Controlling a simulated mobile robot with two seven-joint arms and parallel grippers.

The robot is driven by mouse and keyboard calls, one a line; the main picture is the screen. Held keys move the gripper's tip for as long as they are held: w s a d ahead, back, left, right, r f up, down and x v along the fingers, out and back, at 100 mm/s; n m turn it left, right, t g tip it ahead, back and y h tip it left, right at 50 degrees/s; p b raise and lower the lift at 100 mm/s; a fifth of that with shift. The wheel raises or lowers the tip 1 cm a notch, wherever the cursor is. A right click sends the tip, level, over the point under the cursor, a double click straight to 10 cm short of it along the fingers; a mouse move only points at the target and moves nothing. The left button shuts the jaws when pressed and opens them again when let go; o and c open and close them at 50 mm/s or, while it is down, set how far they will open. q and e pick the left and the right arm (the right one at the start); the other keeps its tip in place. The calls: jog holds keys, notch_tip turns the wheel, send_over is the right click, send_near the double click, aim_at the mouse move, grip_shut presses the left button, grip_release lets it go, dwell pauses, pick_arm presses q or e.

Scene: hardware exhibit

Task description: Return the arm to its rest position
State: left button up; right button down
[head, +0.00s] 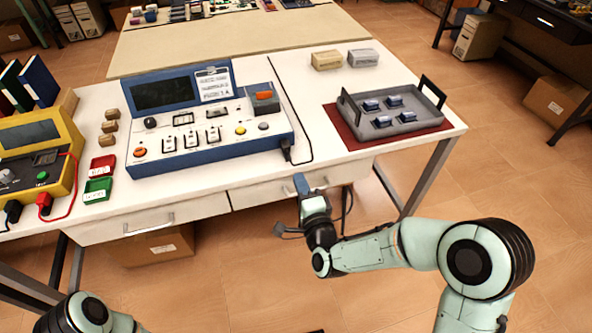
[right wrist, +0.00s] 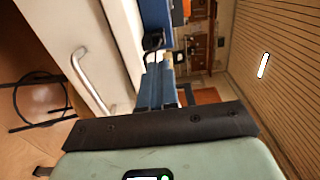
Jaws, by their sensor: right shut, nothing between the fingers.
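My right arm comes in from the right in the head view, its pale green links bent across the floor in front of the workbench. My right gripper (head: 301,184) is in front of the bench's drawer front, below the table edge. Its blue fingers are shut and empty; they also show in the right wrist view (right wrist: 158,88). Part of my left arm (head: 92,312) shows at the bottom left corner; its gripper is out of the frame.
The white workbench (head: 310,150) has drawers with handles close to my right gripper. On it stand a blue console (head: 205,162), a yellow device (head: 68,140) and a grey tray (head: 405,132) holding several small blue parts. Floor right of the bench is open.

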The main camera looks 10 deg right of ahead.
jog(key=s, duration=0.4)
jog(key=s+d+f+n+g+y, duration=0.1)
jog(key=s+f+n+g, duration=0.25)
jog(key=f, duration=0.85)
jog(key=s+f+n+g, duration=0.3)
jog(key=s+f+g, duration=0.15)
jog(key=f, duration=0.75)
jog(key=s+f+n+g+y, duration=0.1)
jog(key=s+f+n+g, duration=0.5)
jog(key=s+f, duration=0.75)
jog(key=s+g+p, duration=0.1)
jog(key=s+g, duration=0.2)
jog(key=s, duration=0.3)
pick_arm(q)
jog(key=s+d+r+g+p, duration=0.1)
jog(key=s+r+p, duration=0.1)
jog(key=r+p, duration=0.6)
jog(key=s+d+r+g+p, duration=0.1)
jog(key=s+r+p, duration=0.1)
jog(key=r+p, duration=0.5)
jog(key=shift+s+r+m+h+p, duration=0.2)
jog(key=shift+r+m+h+p, duration=0.15)
jog(key=shift+r, duration=0.5)
pick_arm(e)
notch_tip(320, 180, up, 15)
jog(key=s+a+n+g+y, duration=0.1)
jog(key=s+a+g, duration=0.1)
jog(key=shift+s+r, duration=0.15)
jog(key=shift+s, duration=0.2)
